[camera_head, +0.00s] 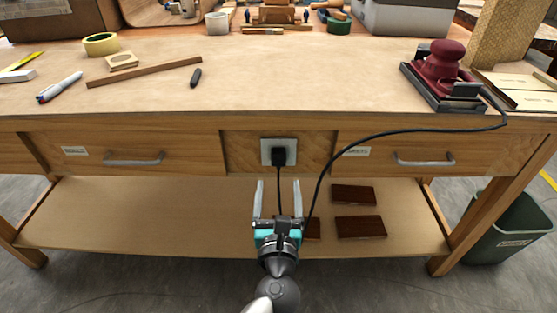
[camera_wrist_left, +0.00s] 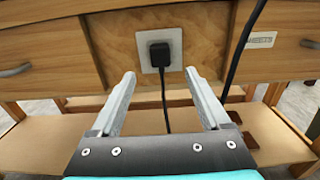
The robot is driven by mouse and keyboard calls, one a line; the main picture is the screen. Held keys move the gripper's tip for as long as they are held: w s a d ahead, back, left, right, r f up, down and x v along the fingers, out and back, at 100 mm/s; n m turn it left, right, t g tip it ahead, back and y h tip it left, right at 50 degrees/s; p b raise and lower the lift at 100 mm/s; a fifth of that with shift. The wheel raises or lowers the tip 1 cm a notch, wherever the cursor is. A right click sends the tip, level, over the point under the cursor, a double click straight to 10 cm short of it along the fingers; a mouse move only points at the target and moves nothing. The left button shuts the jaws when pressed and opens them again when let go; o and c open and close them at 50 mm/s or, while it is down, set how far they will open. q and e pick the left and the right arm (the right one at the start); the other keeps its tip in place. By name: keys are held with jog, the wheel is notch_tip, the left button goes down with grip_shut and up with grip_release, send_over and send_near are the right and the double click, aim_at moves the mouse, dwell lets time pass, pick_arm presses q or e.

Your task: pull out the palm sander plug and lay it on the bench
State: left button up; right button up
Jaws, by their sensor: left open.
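The black plug (camera_head: 279,156) sits in a pale square wall socket (camera_head: 268,145) on the bench's front panel. In the left wrist view the plug (camera_wrist_left: 160,54) shows in its socket plate (camera_wrist_left: 143,41), with its cord hanging down. The cord loops up over the bench edge to the dark red palm sander (camera_head: 441,62) at the right of the top. My left gripper (camera_head: 277,184) is open and empty, in front of and below the plug, fingers pointing at the panel. In the left wrist view its fingertips (camera_wrist_left: 159,76) lie either side of the cord, apart from the plug. My right gripper is not in view.
The bench top (camera_head: 300,80) has clear room in its middle. A dark marker (camera_head: 195,77), a wood strip (camera_head: 145,72) and a tape roll (camera_head: 101,44) lie left. Drawer handles (camera_head: 134,161) flank the socket. Dark blocks (camera_head: 353,194) lie on the lower shelf (camera_head: 150,215).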

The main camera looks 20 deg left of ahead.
aim_at(278, 162)
pick_arm(q)
jog(key=shift+w, duration=0.1)
jog(key=x, duration=0.7)
jog(key=shift+w+a, duration=0.1)
jog(key=shift+w, duration=0.3)
jog(key=shift+w+a, duration=0.15)
jog(key=shift+w, duration=0.35)
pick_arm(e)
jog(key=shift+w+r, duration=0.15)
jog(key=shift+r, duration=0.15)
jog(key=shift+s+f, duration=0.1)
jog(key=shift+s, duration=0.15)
pick_arm(q)
jog(key=shift+c, duration=0.2)
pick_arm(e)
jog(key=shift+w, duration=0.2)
pick_arm(q)
grip_shut()
jog(key=shift+s, duration=0.1)
dwell(0.4)
